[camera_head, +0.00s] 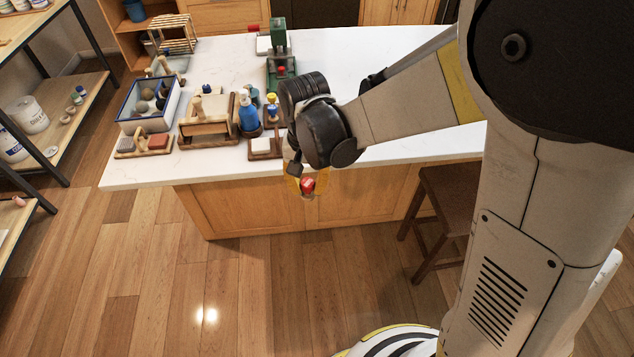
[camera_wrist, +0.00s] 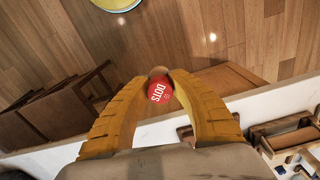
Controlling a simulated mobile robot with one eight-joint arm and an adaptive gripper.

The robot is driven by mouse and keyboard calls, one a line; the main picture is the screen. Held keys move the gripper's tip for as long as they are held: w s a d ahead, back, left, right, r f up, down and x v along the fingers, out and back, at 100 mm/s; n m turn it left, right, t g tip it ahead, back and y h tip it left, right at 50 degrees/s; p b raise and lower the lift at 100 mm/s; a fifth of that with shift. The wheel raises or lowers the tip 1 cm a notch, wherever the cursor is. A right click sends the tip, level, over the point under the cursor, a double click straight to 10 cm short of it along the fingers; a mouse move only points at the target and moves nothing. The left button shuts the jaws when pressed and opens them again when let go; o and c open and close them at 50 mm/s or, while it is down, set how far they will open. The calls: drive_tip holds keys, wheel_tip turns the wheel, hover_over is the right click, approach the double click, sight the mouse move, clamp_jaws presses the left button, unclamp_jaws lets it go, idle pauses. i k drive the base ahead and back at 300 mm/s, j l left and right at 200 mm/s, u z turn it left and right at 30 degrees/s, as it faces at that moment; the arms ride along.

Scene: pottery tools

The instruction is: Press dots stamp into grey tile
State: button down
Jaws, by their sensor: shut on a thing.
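The dots stamp (camera_wrist: 159,91) has a red end lettered "DOTS" and a tan part beyond it. It sits between the two yellow fingers of my gripper (camera_wrist: 160,76), which is shut on it. In the head view the red of the stamp (camera_head: 307,186) shows below my gripper (camera_head: 304,179), in front of the counter's front edge and over the cabinet front. I cannot pick out the grey tile for certain. A small wooden board with a pale piece (camera_head: 264,145) lies on the counter just left of my gripper; my arm may hide other things behind it.
The white counter (camera_head: 395,60) holds a blue-rimmed box (camera_head: 130,118), a wooden box (camera_head: 207,135), a blue bottle (camera_head: 249,113) and a green press (camera_head: 277,45). Small blocks lie at its front left. A brown stool (camera_head: 440,220) stands at right. The floor in front is clear.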

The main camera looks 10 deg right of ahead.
sight(125, 145)
drive_tip(key=i, duration=1.45)
